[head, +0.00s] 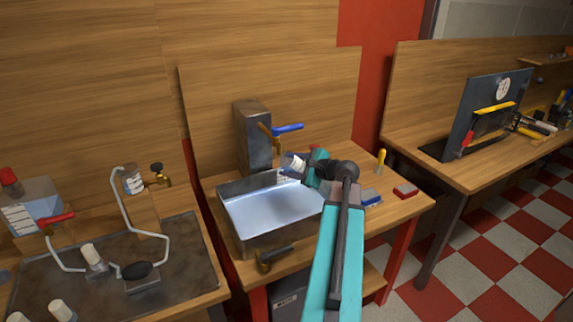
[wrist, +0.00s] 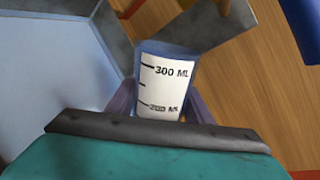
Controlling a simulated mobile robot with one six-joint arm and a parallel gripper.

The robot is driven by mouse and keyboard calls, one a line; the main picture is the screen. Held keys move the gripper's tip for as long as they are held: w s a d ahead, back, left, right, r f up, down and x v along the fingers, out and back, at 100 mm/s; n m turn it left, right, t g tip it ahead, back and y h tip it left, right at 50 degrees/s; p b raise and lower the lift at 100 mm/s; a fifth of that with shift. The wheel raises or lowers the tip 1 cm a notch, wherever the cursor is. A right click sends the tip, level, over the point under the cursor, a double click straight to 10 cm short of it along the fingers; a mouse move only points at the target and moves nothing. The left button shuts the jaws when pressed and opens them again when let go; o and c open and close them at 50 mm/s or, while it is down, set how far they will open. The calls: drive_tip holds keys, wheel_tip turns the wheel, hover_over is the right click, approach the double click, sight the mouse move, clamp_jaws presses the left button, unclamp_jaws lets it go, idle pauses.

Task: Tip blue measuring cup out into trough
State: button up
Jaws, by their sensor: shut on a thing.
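The blue measuring cup (head: 293,166) has a white label; in the wrist view the cup (wrist: 165,85) shows marks for 300 ML and 200 ML. My gripper (head: 303,169) is shut on it, with a finger on each side in the wrist view (wrist: 160,105). The cup is at the trough's right back corner, near the rim. I cannot tell whether it is over the trough or what it holds. The metal trough (head: 247,243) is a rectangular basin with a pale bluish inside. Its wall also shows at the left in the wrist view (wrist: 118,40).
A metal block with a brass tap (head: 252,135) and blue lever (head: 288,128) stands behind the trough. A brass valve (head: 272,258) sits at its front. A blue item (head: 371,196), a red item (head: 405,189) and a yellow-handled tool (head: 381,160) are on the bench to the right.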

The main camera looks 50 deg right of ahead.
drive_tip(key=f+n+g+h+b, duration=0.1)
drive_tip(key=n+b, duration=0.1)
drive_tip(key=shift+s+d+f+b, duration=0.1)
drive_tip(key=shift+d+f+b, duration=0.1)
drive_tip(key=shift+b, duration=0.2)
idle(1.8)
drive_tip(key=shift+s+f+n+h+b, duration=0.1)
drive_tip(key=shift+f+n+h+b, duration=0.2)
drive_tip(key=shift+n+h+b, duration=0.3)
idle(5.0)
